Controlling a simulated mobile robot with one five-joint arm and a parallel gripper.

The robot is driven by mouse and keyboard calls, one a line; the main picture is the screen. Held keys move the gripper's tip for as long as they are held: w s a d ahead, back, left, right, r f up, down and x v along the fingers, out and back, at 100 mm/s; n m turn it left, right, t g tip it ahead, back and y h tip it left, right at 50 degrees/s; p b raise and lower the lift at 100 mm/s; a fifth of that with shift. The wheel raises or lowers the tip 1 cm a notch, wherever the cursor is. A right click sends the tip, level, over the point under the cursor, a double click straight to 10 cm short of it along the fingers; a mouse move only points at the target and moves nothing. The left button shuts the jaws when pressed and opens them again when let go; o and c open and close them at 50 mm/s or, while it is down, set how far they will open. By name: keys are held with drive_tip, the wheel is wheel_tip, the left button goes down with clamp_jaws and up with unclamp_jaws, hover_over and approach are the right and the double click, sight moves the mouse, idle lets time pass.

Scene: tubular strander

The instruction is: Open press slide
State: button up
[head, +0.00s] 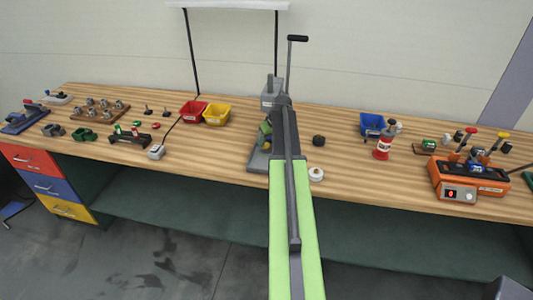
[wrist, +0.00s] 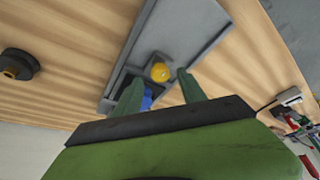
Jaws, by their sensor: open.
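The grey press (head: 270,95) stands on the bench, partly hidden behind my arm in the head view. Its flat grey base (head: 258,166) shows left of the arm. In the wrist view the grey base (wrist: 190,30) lies under my gripper (wrist: 160,76), with a dark recess in it. A round yellow piece (wrist: 160,72) shows between the fingertips, and a blue piece (wrist: 147,98) lies close to the left finger. The green fingers are apart, one on each side of the yellow piece. I cannot tell whether they touch anything.
A rod with a black grip (head: 298,38) rises beside the press. A red bin (head: 193,112) and a yellow bin (head: 216,114) stand to the left. A dark round knob (head: 319,140) and a white roll (head: 316,174) lie just right of my arm.

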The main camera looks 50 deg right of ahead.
drive_tip(key=shift+b+x, duration=0.45)
drive_tip(key=shift+x, duration=0.75)
drive_tip(key=shift+r, duration=0.1)
clamp_jaws()
drive_tip(key=shift+s+a, duration=0.1)
